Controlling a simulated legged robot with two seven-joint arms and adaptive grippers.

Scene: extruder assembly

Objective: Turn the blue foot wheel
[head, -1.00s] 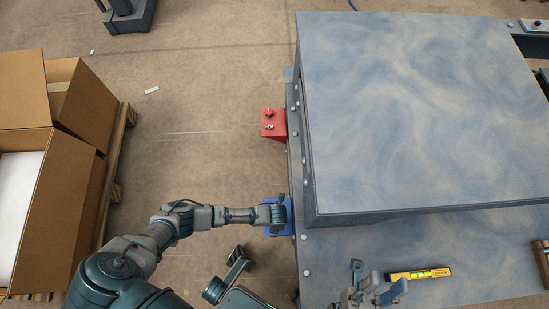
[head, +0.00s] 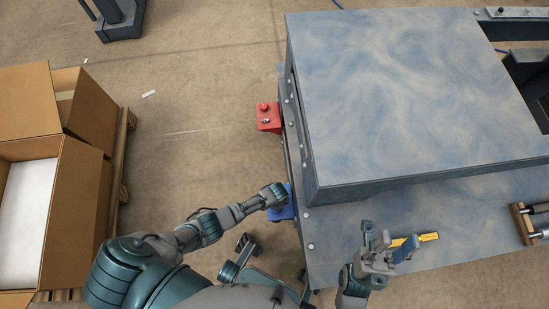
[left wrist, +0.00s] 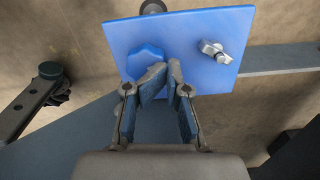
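The blue foot wheel (left wrist: 147,62) is a lobed knob on a blue plate (left wrist: 228,20) in the left wrist view. A silver wing-shaped knob (left wrist: 215,50) sits to its right on the same plate. My left gripper (left wrist: 167,66) is just right of the wheel, its fingertips drawn together with nothing seen between them. I cannot tell whether a finger touches the wheel. In the head view the blue plate (head: 287,212) shows beside the machine table's left edge, partly covered by my left gripper (head: 275,194); the wheel is hidden there. My right gripper (head: 391,244) is open and empty above the table's front.
The blue-grey machine table (head: 340,215) bears a large raised block (head: 420,90). A red box (head: 268,118) with a button is on its left side. A yellow spirit level (head: 428,237) lies behind my right gripper.

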